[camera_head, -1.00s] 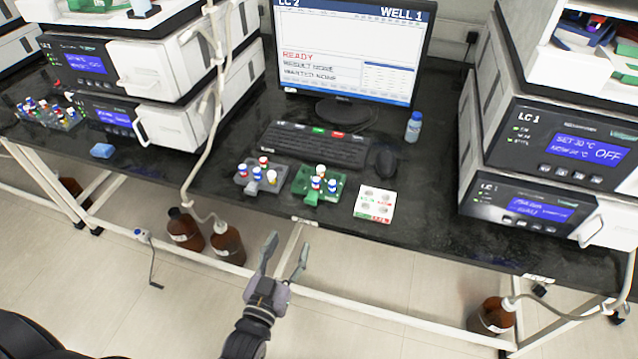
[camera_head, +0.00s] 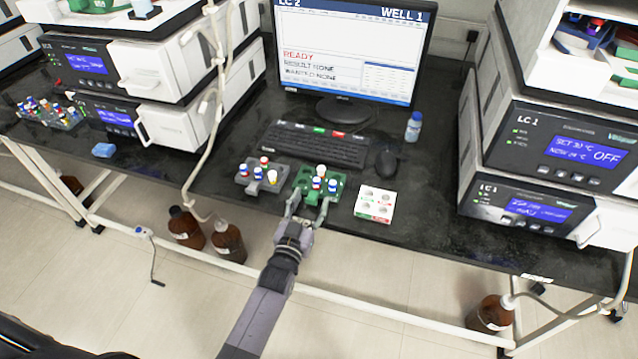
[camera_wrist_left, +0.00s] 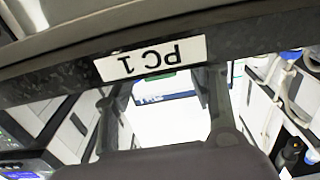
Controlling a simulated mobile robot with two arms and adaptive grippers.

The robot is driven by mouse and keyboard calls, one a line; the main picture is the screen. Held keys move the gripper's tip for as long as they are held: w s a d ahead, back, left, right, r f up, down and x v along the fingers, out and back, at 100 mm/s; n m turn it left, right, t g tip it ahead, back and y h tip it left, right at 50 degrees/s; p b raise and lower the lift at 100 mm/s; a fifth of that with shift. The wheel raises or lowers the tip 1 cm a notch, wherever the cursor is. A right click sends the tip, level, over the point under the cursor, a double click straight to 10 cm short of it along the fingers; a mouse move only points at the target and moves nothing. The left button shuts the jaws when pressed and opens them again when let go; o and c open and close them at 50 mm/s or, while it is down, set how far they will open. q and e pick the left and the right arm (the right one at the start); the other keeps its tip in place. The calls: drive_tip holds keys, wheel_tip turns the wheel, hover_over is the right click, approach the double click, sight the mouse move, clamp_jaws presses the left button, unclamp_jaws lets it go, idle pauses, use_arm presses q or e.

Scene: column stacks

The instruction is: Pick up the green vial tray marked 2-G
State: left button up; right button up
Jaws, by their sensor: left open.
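The green vial tray (camera_head: 331,190) sits on the black bench in front of the keyboard, holding several vials with red, white and blue caps. A mark 2-G is not legible on it. My left gripper (camera_head: 309,206) is open at the tray's front edge, its fingers spread to either side of the tray's front tab. I cannot tell whether they touch it. In the left wrist view the open fingers (camera_wrist_left: 160,104) show apart below an upside-down "PC 1" label. The tray is not clearly visible there. My right gripper is not in view.
A grey vial tray (camera_head: 252,186) stands close on the left and a white-green-red block (camera_head: 375,204) on the right. Behind are the keyboard (camera_head: 315,146), mouse (camera_head: 386,164) and monitor. The bench's front edge runs just below my gripper. Brown bottles (camera_head: 228,241) stand beneath.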

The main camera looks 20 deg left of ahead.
use_arm(q)
drive_tip(key=shift+w, duration=0.15)
drive_tip(key=shift+c, duration=0.6)
drive_tip(key=c, duration=1.1)
clamp_jaws()
drive_tip(key=shift+r, duration=0.15)
